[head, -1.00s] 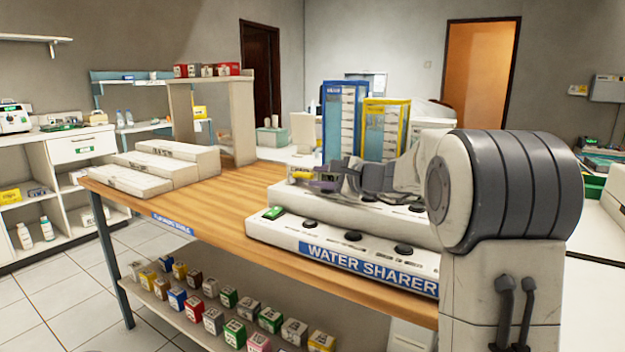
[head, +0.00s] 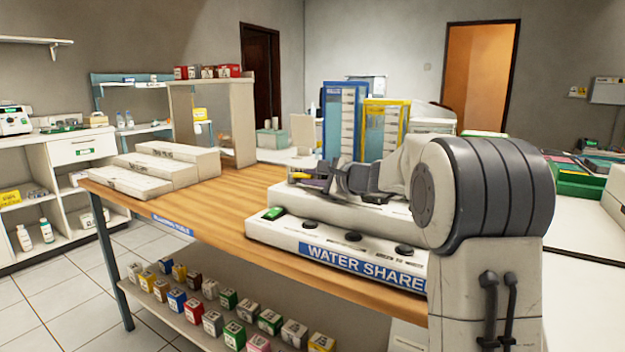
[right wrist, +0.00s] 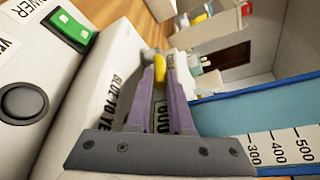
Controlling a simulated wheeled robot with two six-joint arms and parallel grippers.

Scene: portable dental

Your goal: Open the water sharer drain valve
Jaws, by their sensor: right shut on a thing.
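The water sharer (head: 290,236) is a long white stepped unit on the wooden table, with a blue front label partly covered by my right arm. My right gripper (head: 314,181) is low over its upper step at the far left end. In the right wrist view its purple fingers (right wrist: 160,75) are shut on a small yellow piece (right wrist: 159,66), which looks like the drain valve handle. The valve body is mostly hidden behind the fingers. A green switch (head: 273,213) and black knobs (head: 354,236) are on the lower step. My left gripper is not in view.
Blue (head: 345,125) and yellow (head: 386,128) framed columns stand close behind the water sharer. A white stepped unit (head: 190,157) sits at the table's left. The wood between is clear. Small boxes (head: 213,322) line the shelf below.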

